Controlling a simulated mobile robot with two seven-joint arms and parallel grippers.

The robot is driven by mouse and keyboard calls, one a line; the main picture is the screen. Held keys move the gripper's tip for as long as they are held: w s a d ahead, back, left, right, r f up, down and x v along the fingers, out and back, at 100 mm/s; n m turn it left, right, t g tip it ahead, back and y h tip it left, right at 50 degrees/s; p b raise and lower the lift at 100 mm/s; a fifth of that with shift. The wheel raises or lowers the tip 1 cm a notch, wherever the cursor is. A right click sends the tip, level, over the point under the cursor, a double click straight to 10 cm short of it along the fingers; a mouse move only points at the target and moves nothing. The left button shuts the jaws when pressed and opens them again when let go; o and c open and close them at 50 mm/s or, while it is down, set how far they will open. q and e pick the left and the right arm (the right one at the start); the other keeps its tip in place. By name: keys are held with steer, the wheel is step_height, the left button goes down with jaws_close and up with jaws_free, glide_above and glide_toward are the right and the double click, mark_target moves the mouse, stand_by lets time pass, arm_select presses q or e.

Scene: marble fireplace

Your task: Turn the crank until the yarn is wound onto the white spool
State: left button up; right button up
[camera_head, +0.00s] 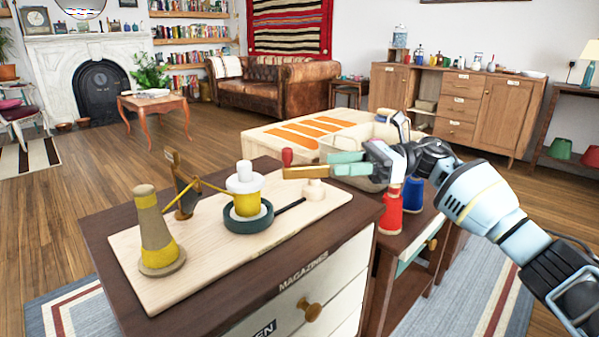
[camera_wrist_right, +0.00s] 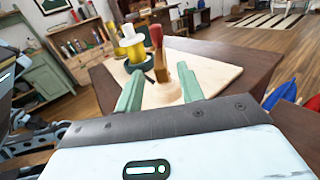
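The white spool (camera_head: 243,182) stands upright in a dark green round base (camera_head: 249,222), with a band of yellow yarn around it. The yarn cone (camera_head: 157,232) at the left also bears yellow yarn (camera_head: 158,254). A yellow strand runs past the dark guide (camera_head: 182,186) toward the spool. The crank has a wooden arm (camera_head: 303,173) and a red knob (camera_head: 287,157); the knob (camera_wrist_right: 156,36) shows in the wrist view too. My right gripper (camera_head: 335,165) is open beside the crank. In the wrist view its green fingers stand apart, with the crank between and beyond them; contact cannot be told.
The pale board (camera_head: 205,258) lies on a dark cabinet (camera_head: 100,232) labelled magazines. A red bottle-like object (camera_head: 388,212) and a blue one (camera_head: 412,194) stand right of it. A box with orange stripes (camera_head: 300,134) lies behind.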

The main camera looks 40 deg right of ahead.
mark_target(306, 165)
steer(key=shift+b+x, duration=0.45)
steer(key=shift+x, duration=3.45)
jaws_close()
